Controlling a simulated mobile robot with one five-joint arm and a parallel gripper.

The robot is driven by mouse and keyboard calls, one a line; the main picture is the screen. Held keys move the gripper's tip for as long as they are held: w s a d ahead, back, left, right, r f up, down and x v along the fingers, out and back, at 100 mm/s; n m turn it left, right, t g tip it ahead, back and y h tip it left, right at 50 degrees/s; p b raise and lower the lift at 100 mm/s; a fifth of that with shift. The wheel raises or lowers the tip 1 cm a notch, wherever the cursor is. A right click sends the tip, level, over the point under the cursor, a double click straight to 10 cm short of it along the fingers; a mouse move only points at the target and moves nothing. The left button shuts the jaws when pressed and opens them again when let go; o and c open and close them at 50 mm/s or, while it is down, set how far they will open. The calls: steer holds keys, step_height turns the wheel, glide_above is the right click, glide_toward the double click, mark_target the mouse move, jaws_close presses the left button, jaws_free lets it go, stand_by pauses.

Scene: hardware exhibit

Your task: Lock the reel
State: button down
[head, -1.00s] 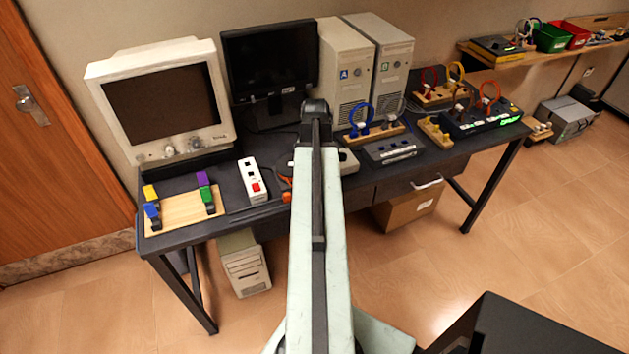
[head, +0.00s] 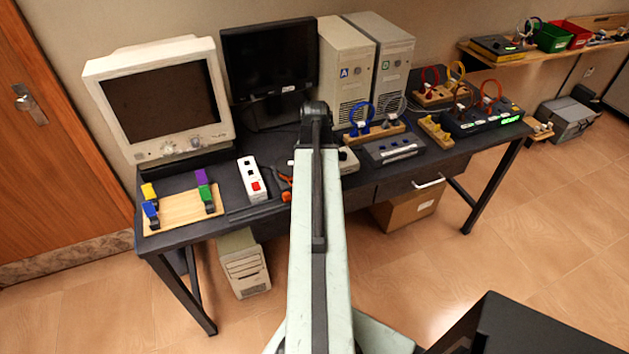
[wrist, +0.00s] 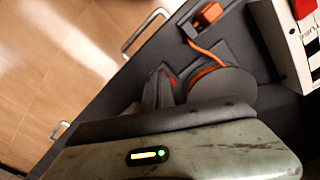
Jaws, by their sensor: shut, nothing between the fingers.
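The reel shows in the wrist view as a dark round drum (wrist: 222,86) with orange cable around its edge. The cable runs up to an orange plug (wrist: 208,13). My gripper (wrist: 163,76) appears shut and empty, with its dark fingers close beside the drum's left side; I cannot tell whether they touch it. In the head view my arm hides most of the reel and the gripper. Only the orange plug (head: 286,196) and a little cable show left of the arm. No lock part can be made out clearly.
A white power strip with a red switch (head: 252,180) lies left of the reel. A wooden board with coloured clips (head: 182,209) is further left. A monitor (head: 270,70) and computer towers (head: 346,70) stand behind. A flat dark device (head: 394,149) sits to the right.

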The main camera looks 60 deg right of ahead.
steer(key=shift+f, duration=0.25)
steer(key=shift+r, duration=0.15)
step_height(320, 180, up, 7)
steer(key=p, duration=0.6)
steer(key=shift+p, duration=0.35)
